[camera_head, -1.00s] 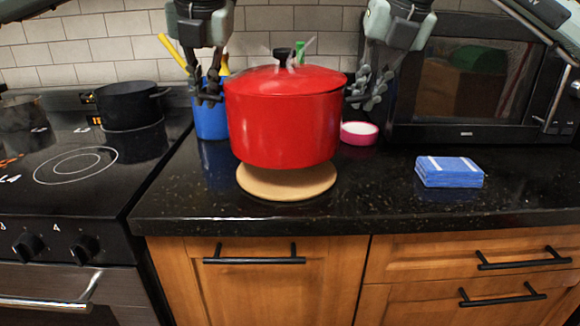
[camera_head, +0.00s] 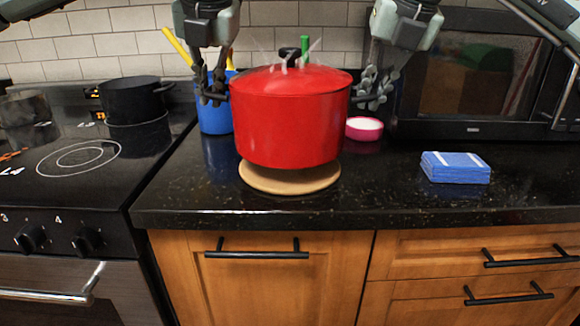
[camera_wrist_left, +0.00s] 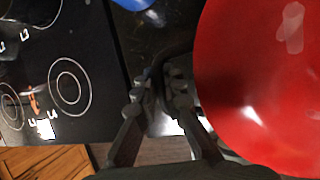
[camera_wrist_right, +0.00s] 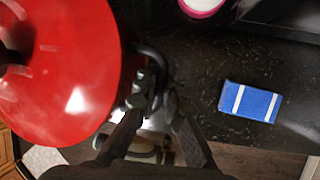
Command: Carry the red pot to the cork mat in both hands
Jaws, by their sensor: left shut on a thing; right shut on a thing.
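The red pot (camera_head: 290,125), lid on and steaming, is held upright over the cork mat (camera_head: 290,182) in the head view. The mat's front and sides show below the pot; a narrow gap seems to lie between them. My left gripper (camera_head: 212,95) is shut on the pot's left handle; the left wrist view shows its fingers (camera_wrist_left: 165,95) beside the red wall. My right gripper (camera_head: 368,97) is shut on the right handle, and its fingers (camera_wrist_right: 150,95) close around the dark handle in the right wrist view. The pot hides the mat's back part.
A blue container (camera_head: 213,118) with utensils stands behind the pot's left side. A pink-rimmed round dish (camera_head: 364,129) sits behind right. A blue packet (camera_head: 455,167) lies on the right counter, before the microwave (camera_head: 475,90). A black pot (camera_head: 133,100) stands on the stove at left.

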